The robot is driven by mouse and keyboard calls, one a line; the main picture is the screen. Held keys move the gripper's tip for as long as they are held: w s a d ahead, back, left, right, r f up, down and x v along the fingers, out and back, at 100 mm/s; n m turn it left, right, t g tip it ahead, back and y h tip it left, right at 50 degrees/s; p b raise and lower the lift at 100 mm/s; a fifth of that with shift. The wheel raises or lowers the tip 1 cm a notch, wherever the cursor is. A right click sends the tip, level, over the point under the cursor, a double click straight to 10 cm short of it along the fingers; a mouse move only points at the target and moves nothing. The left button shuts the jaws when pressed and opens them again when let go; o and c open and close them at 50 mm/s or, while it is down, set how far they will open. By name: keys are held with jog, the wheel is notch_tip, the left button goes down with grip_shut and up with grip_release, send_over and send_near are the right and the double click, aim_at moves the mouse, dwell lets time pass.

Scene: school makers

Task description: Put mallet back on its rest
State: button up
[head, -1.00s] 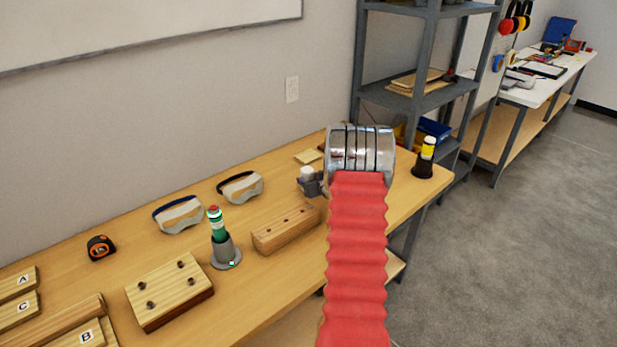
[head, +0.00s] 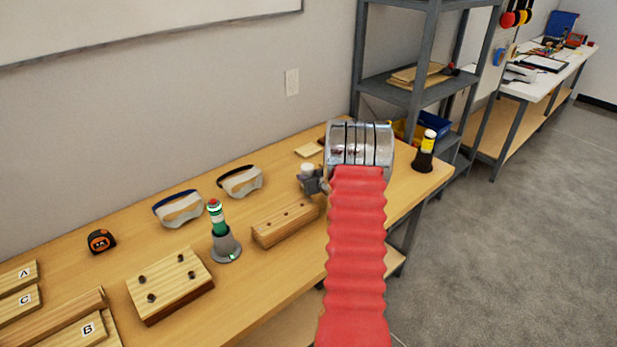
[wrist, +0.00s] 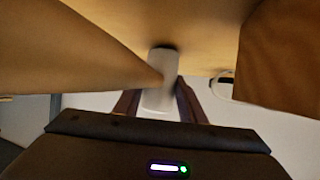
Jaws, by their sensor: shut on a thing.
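In the head view my red arm with its chrome joint hides most of my gripper. No whole mallet shows in either view. In the head view a white-topped grey piece (head: 309,178) shows just left of the arm; I cannot tell what it is. I cannot make out which thing is the mallet's rest.
On the wooden bench are a long block with holes (head: 286,223), a square block with holes (head: 170,286), a green-and-white tool in a grey stand (head: 223,240), goggles (head: 178,208), a tape measure (head: 101,241) and a yellow-and-black item (head: 425,152). Grey shelves (head: 420,95) stand behind.

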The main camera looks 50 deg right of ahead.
jog(key=shift+f, duration=0.15)
jog(key=o, duration=1.5)
jog(key=shift+c, duration=0.2)
jog(key=shift+f, duration=0.1)
jog(key=v, duration=1.3)
jog(key=shift+s+a, duration=0.2)
jog(key=shift+s, duration=0.1)
